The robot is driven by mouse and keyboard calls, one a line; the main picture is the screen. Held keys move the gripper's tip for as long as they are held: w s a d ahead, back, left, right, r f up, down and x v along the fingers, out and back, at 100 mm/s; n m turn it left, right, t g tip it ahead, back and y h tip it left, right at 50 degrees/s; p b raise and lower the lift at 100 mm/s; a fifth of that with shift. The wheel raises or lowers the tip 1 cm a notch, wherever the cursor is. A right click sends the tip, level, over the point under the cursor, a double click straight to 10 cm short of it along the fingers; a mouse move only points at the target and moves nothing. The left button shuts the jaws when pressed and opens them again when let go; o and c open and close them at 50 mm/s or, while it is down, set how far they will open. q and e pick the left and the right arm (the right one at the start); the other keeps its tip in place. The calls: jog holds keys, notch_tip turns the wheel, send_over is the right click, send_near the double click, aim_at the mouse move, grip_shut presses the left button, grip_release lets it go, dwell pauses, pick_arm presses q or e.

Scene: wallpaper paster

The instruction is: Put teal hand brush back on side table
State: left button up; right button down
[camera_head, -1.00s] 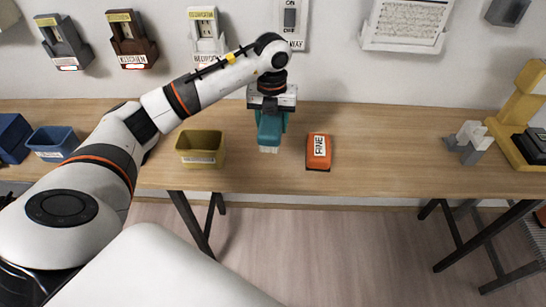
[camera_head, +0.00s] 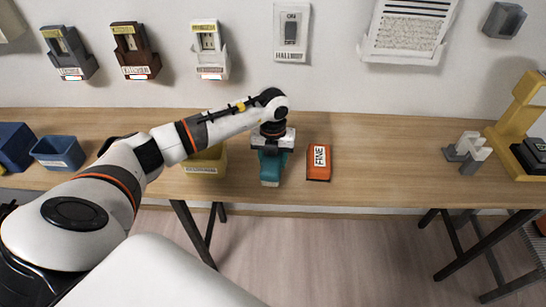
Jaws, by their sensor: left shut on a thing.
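The teal hand brush (camera_head: 270,170) is upright at the front middle of the wooden table (camera_head: 380,150), its pale end downward. My left gripper (camera_head: 272,152) is shut on it from above. The brush is at or just above the table top; I cannot tell whether it touches. The gripper's fingertips are partly hidden by the brush and the wrist. My right gripper is not in view. No separate side table can be made out for certain.
An orange block marked FINE (camera_head: 318,162) lies just right of the brush. A yellow bin (camera_head: 205,165) stands at left, partly behind my arm. Blue bins (camera_head: 58,150) are at far left. A grey-white holder (camera_head: 467,148) and yellow stand (camera_head: 515,120) are at right.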

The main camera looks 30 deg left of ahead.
pick_arm(q)
jog(key=shift+f, duration=0.3)
jog(key=o, duration=1)
jog(key=shift+r, duration=0.1)
jog(key=shift+r, duration=0.3)
jog(key=r, duration=0.3)
jog(key=r+b, duration=0.1)
jog(key=r, duration=0.3)
jog(key=s+r+b, duration=0.1)
jog(key=r, duration=0.3)
jog(key=shift+s+r, duration=0.1)
jog(key=shift+r, duration=0.15)
